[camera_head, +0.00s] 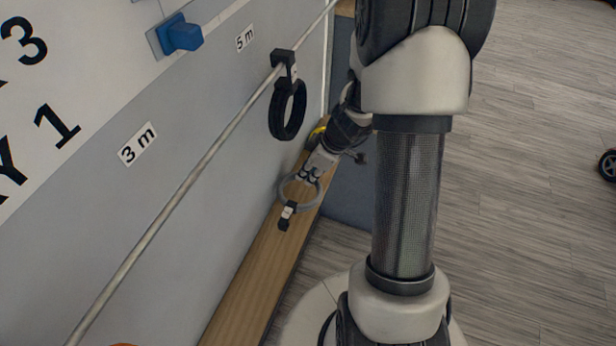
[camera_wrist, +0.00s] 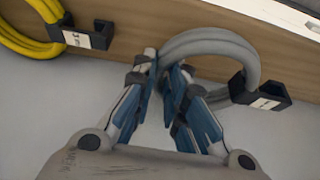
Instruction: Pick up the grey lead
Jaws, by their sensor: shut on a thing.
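The grey lead (camera_head: 314,203) is a coiled loop with a black clip and a white label at its lower end in the head view. My gripper (camera_head: 309,176) is shut on the upper side of the loop, away from the clip. In the wrist view the lead (camera_wrist: 210,42) arches up from between the fingers of my gripper (camera_wrist: 166,72) and bends right to its black clip (camera_wrist: 268,95). The part of the lead between the fingers is partly hidden. I cannot tell whether the lead touches the wooden ledge behind it.
A wooden ledge (camera_head: 245,285) runs along the grey wall. A black coil (camera_head: 289,112) hangs from a rail (camera_head: 190,187) above, near my arm. A yellow coil (camera_wrist: 28,38) with a black clip lies left of my gripper in the wrist view. The floor at right is mostly clear.

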